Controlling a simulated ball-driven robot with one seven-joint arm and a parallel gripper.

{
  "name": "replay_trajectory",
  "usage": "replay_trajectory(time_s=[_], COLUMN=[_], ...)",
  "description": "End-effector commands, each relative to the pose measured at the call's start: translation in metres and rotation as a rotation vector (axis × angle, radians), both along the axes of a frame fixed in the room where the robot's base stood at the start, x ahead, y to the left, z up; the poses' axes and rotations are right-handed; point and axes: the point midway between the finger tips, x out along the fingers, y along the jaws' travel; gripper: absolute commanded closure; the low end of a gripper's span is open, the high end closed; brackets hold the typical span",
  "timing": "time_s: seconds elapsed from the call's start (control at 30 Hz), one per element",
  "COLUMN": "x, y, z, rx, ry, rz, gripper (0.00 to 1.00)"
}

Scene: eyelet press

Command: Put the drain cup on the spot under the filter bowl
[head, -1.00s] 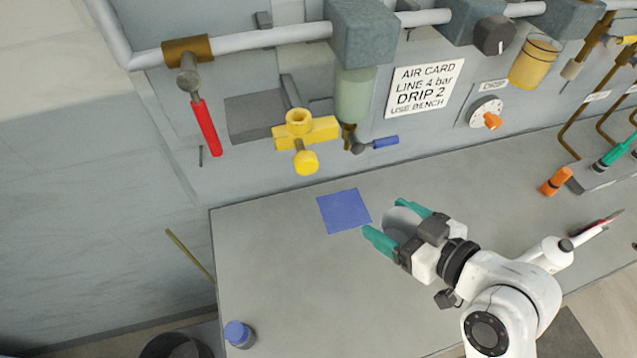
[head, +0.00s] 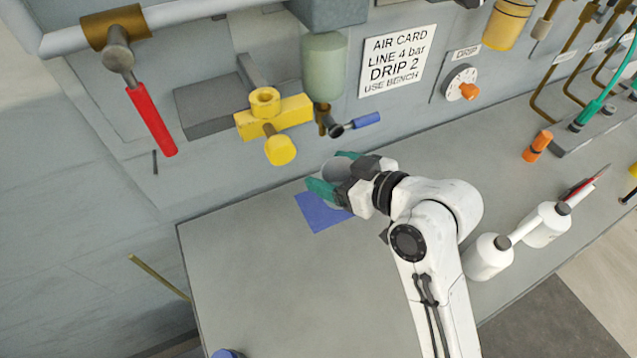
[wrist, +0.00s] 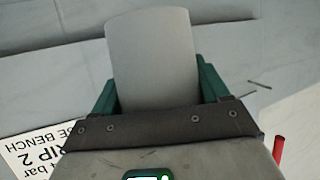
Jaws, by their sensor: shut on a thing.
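The drain cup (wrist: 152,62) is a plain grey cup, held between the two green fingers of my gripper (wrist: 155,88) in the wrist view. In the head view my gripper (head: 335,177) is shut on the cup (head: 337,169), which is partly hidden by the fingers. It is over the back right part of the blue square spot (head: 318,214) on the bench. I cannot tell whether the cup touches the bench. The pale green filter bowl (head: 325,66) hangs above and slightly left of the cup, with a blue-handled drain valve (head: 366,120) beneath it.
A yellow valve (head: 276,119) and a red-handled lever (head: 150,118) are on the wall to the left. The bench (head: 260,275) is clear in front of the spot. An orange-capped fitting (head: 538,146) stands to the right.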

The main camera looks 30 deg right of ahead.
Motion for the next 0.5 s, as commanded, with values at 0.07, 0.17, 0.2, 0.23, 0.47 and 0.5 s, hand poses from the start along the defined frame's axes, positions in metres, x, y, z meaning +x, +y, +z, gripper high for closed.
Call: replay_trajectory(time_s=[0.07,0.17,0.2,0.23,0.47,0.5], x=[0.013,0.027,0.031,0.034,0.047,0.05], y=[0.002,0.003,0.003,0.004,0.005,0.006], z=[-0.013,-0.03,-0.036,-0.04,-0.055,-0.059], rx=[0.0,0.0,0.0,0.0,0.0,0.0], ry=[0.004,0.002,0.002,0.003,0.0,0.001], rz=[0.001,0.001,0.001,0.001,0.001,0.001], gripper=[0.61,0.61,0.61,0.61,0.61,0.61])
